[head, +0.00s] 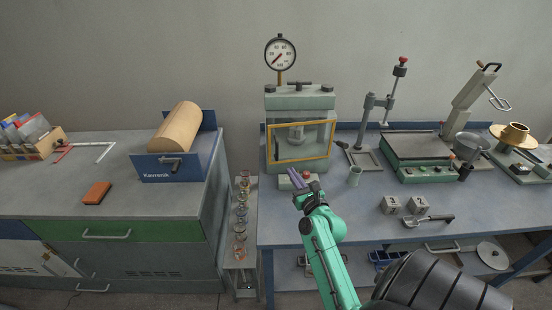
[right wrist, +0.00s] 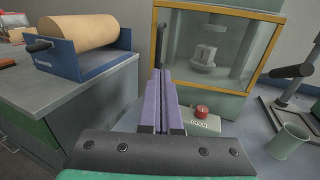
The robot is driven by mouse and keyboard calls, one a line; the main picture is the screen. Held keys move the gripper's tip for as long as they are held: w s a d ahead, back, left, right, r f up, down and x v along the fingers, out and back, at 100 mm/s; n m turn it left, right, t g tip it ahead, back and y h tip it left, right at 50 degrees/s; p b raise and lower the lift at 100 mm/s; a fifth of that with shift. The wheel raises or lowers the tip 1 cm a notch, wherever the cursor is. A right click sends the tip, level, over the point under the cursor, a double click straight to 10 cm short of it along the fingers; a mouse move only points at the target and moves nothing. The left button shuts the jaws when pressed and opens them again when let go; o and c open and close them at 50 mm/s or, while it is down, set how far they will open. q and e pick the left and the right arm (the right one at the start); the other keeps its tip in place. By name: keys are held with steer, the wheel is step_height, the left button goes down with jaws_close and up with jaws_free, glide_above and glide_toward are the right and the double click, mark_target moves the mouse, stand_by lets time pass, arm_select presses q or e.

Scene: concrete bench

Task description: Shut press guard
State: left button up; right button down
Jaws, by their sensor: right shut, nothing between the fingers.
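The press (head: 300,102) stands at the back of the blue bench, with a dial gauge above it. Its guard (head: 302,160) is a clear panel in a yellow frame across the front. The guard also shows in the right wrist view (right wrist: 215,85), with a dark handle (right wrist: 162,38) by its left edge. I cannot tell whether the guard is fully closed or slightly ajar. My right gripper (head: 297,178) is shut and empty, low in front of the press. In the right wrist view its purple fingers (right wrist: 162,75) point at the guard's lower left corner; contact is unclear. My left gripper is out of view.
A red button (right wrist: 202,111) on a box labelled OPEN sits just right of my fingers. A green cup (head: 354,176) and metal cubes (head: 390,204) stand to the right. A rack of glasses (head: 241,215) fills the gap beside the left cabinet.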

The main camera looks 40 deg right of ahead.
mark_target(277, 152)
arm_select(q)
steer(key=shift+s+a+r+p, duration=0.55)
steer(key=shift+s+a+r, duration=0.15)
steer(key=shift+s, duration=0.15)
arm_select(e)
steer(key=x, duration=0.8)
steer(key=shift+w, duration=0.4)
steer(key=shift+r, duration=0.15)
steer(key=b+x, duration=0.1)
steer(key=x, duration=0.2)
steer(key=shift+w+b, duration=0.2)
steer(key=shift+b, duration=0.1)
steer(key=shift+w, duration=0.25)
steer(key=shift+r, duration=0.2)
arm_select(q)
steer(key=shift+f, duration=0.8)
